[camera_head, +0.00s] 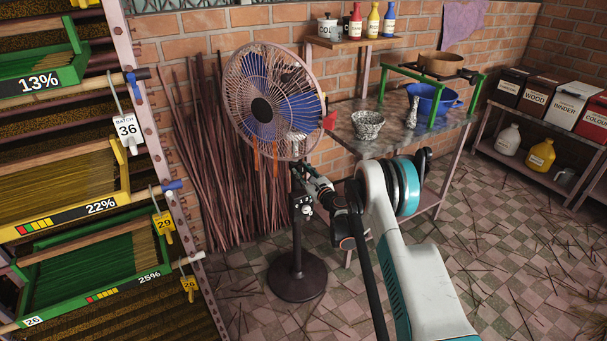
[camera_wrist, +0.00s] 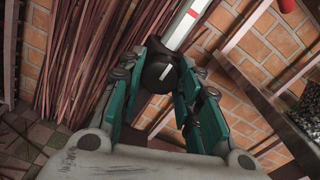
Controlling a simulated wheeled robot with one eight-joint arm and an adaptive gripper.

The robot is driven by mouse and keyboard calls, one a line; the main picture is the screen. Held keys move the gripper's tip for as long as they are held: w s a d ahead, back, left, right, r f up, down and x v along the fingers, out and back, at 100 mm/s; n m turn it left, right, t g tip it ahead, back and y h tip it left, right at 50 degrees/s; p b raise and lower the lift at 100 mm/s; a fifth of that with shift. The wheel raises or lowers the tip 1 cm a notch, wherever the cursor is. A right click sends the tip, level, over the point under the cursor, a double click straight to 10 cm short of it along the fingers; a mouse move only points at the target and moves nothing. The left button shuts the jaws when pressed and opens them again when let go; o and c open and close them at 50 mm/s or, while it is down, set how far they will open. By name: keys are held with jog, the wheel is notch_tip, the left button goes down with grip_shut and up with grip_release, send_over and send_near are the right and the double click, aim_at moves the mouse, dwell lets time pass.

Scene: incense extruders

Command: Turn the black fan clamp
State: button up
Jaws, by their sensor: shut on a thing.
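The pedestal fan (camera_head: 275,100) has a blue rotor in a wire cage and stands on a round dark base. The black fan clamp (camera_head: 302,204) sits on its pole below the head. My gripper (camera_head: 304,180) reaches the pole from the right. In the wrist view, the teal fingers of my gripper (camera_wrist: 165,70) are on either side of the dark, rounded black fan clamp (camera_wrist: 158,76), shut on it. A pale pole section with a red mark (camera_wrist: 188,20) rises beyond it. The exact finger contact is partly hidden.
Incense sticks (camera_head: 215,165) lean on the brick wall behind the fan. A rack with green and yellow trays (camera_head: 90,270) stands at left. A workbench (camera_head: 400,135) with a speckled bowl (camera_head: 368,125) is at right. Thin sticks litter the checkered floor.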

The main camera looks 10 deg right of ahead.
jog(key=shift+n, duration=0.3)
jog(key=n, duration=0.4)
jog(key=shift+n, duration=0.3)
jog(key=n, duration=0.4)
jog(key=shift+n, duration=0.3)
jog(key=n, duration=0.4)
jog(key=shift+n, duration=0.3)
jog(key=n, duration=0.4)
jog(key=shift+n, duration=0.3)
jog(key=o, duration=1)
jog(key=shift+o, duration=0.2)
